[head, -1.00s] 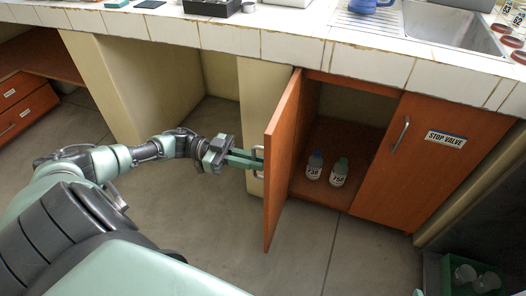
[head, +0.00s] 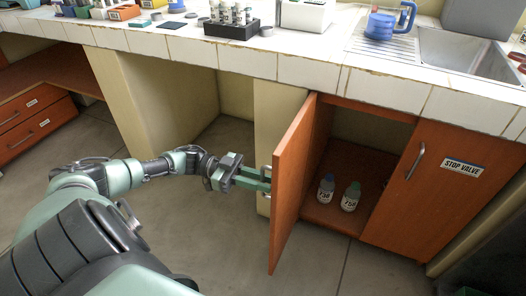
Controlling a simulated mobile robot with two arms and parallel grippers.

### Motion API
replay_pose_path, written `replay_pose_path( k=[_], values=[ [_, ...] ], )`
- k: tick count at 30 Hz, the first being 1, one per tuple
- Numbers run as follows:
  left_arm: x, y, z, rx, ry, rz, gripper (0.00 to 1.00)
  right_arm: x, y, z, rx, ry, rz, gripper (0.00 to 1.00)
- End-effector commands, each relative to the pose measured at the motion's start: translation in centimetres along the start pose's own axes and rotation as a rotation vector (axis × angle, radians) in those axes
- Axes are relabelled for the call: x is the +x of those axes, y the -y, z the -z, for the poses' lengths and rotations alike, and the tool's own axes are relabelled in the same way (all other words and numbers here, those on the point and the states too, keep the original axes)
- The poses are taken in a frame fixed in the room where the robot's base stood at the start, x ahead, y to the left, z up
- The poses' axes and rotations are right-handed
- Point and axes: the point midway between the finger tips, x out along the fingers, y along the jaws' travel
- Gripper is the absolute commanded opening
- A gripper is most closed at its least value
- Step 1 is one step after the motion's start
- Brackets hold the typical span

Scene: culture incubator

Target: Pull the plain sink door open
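The plain sink door (head: 292,185) is an orange-brown wooden door under the counter. It stands wide open, hinged at its left edge and swung out toward me. My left gripper (head: 266,180) is at the outer face of this door, with its green fingers around the pale metal handle (head: 264,203); the exact contact is small and partly hidden. Inside the open cabinet (head: 325,214), two labelled bottles stand upright, one with a blue cap (head: 326,190) and one with a green cap (head: 351,197). My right gripper is not in view.
The stop valve door (head: 428,190) to the right is closed. The tiled counter (head: 300,70) above carries a vial rack (head: 232,27), a blue jug (head: 385,25) and a sink (head: 465,50). Wooden drawers (head: 30,127) stand at the left. The floor before the cabinet is clear.

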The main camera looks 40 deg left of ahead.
Motion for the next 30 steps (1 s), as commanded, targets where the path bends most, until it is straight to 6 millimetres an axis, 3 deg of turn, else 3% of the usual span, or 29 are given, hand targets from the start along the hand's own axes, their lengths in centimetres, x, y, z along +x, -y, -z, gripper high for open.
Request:
replay_pose_path(
  k=[8, 15, 30],
  values=[
    [-4.1, 0.1, -0.1, -0.001, 0.003, 0.004, 0.19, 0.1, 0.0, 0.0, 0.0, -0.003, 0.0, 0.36],
    [-7.2, 0.0, -0.1, -0.001, 0.002, 0.002, 0.19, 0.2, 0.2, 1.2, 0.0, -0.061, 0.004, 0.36],
    [-7.7, 0.0, -0.1, -0.001, 0.001, 0.001, 0.19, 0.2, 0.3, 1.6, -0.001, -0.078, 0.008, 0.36]
  ],
)
